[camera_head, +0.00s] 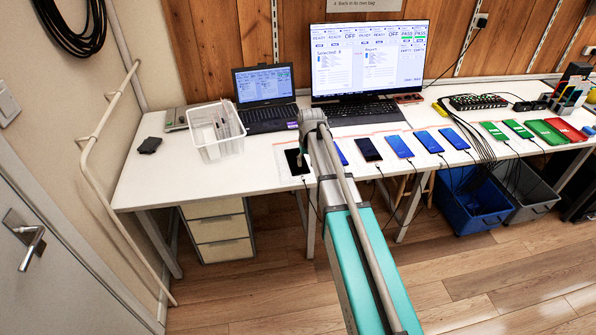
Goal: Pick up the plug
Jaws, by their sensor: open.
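Several phones lie in a row on the white bench, each with a thin cable at its near edge. The plugs are tiny light tips on these cables; one plug (304,179) is at the near edge of the leftmost black phone (292,162). Another plug (380,171) is at the second black phone (368,149). I cannot tell which plug the task means. My arm reaches up from the bottom over the bench, and its far joint stands above the left phones. My gripper's fingers cannot be made out; the arm hides that spot and part of a blue phone (341,153).
Green and red phones lie at the right. Cables hang over the bench's front edge above blue (473,224) and grey (531,209) bins. The bench's left end (150,182) is mostly clear.

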